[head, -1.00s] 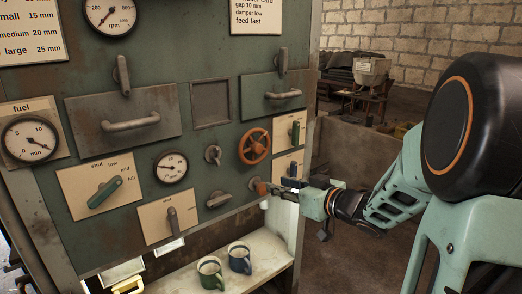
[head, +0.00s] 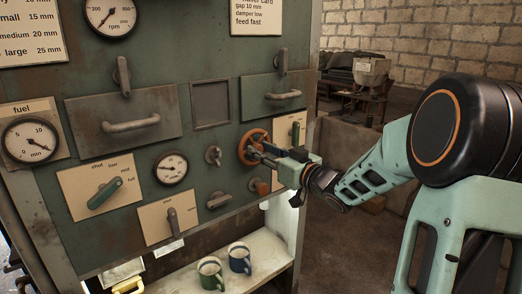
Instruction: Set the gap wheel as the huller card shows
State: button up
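The orange-red gap wheel (head: 243,146) is mounted on the green panel, right of centre. My gripper (head: 258,150) is at the wheel, coming from the right, and its fingers cover the wheel's middle and right side. I cannot tell whether the fingers touch or grip the rim. The card (head: 257,14) at the top right reads gap 10 mm, damper low, feed fast; its top line is cut off. A small round gauge (head: 170,168) sits left of the wheel; its needle points left and its numbers are too small to read.
A lever plate (head: 75,190) with a green handle and another lever plate (head: 153,221) are on the left. Small knobs (head: 213,155) sit near the wheel. Two mugs (head: 211,272) (head: 240,258) stand on the shelf below.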

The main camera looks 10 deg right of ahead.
jog(key=shift+w+a, duration=0.15)
jog(key=shift+w, duration=0.2)
jog(key=shift+c, duration=0.7)
grip_shut()
